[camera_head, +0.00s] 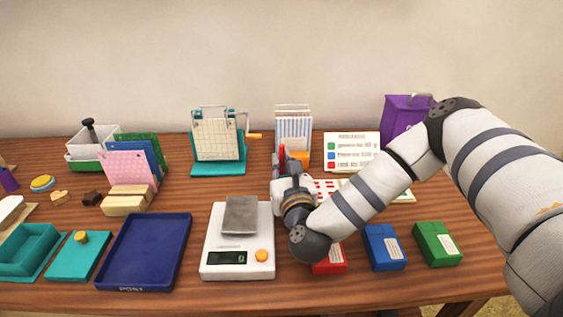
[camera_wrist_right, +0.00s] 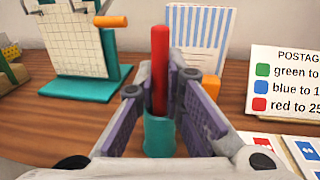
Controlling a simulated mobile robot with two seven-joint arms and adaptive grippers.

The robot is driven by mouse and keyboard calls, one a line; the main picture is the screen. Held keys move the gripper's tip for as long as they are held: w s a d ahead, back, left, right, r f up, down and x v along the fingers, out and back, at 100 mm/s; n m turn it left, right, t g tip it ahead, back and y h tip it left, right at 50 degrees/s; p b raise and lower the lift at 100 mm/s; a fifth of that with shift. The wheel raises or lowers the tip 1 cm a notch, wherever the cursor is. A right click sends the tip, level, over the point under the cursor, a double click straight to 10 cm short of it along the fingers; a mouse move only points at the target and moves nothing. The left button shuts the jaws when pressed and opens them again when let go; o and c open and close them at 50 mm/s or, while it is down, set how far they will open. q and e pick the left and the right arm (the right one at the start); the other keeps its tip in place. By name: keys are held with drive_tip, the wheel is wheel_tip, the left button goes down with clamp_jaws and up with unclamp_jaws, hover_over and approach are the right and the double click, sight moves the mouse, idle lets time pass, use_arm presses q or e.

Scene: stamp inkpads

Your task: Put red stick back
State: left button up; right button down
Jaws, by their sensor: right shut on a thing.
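The red stick (camera_wrist_right: 160,60) is upright between the fingers of my right gripper (camera_wrist_right: 163,95), which is shut on it. In the head view the red stick (camera_head: 282,153) shows as a small red tip above my right gripper (camera_head: 285,176). A teal cylinder (camera_wrist_right: 159,138) shows directly below the stick, between the fingers, in the wrist view. The stick's lower end meets the teal cylinder in the picture; I cannot tell if it is inside it. My left gripper is not in view.
A teal stand with a grid card (camera_head: 217,168) is left of the gripper. A striped card holder (camera_head: 293,125) and an orange block (camera_wrist_right: 211,87) are behind. A postage sign (camera_head: 351,152) is right. A scale (camera_head: 222,258) and red box (camera_head: 328,264) are in front.

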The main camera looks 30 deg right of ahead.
drive_tip(key=c, duration=1.7)
unclamp_jaws()
drive_tip(key=shift+f, duration=0.15)
drive_tip(key=shift+r, duration=0.45)
drive_tip(key=v, duration=0.7)
drive_tip(key=shift+f, duration=0.35)
drive_tip(key=v, duration=0.2)
drive_tip(key=p+v, duration=0.1)
drive_tip(key=v, duration=0.1)
drive_tip(key=shift+r, duration=0.3)
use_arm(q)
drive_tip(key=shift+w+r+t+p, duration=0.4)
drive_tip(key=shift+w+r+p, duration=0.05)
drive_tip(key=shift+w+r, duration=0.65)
use_arm(e)
drive_tip(key=shift+s+a+f, duration=0.15)
drive_tip(key=shift+s, duration=0.35)
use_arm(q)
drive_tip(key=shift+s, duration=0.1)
use_arm(e)
drive_tip(key=shift+f, duration=0.15)
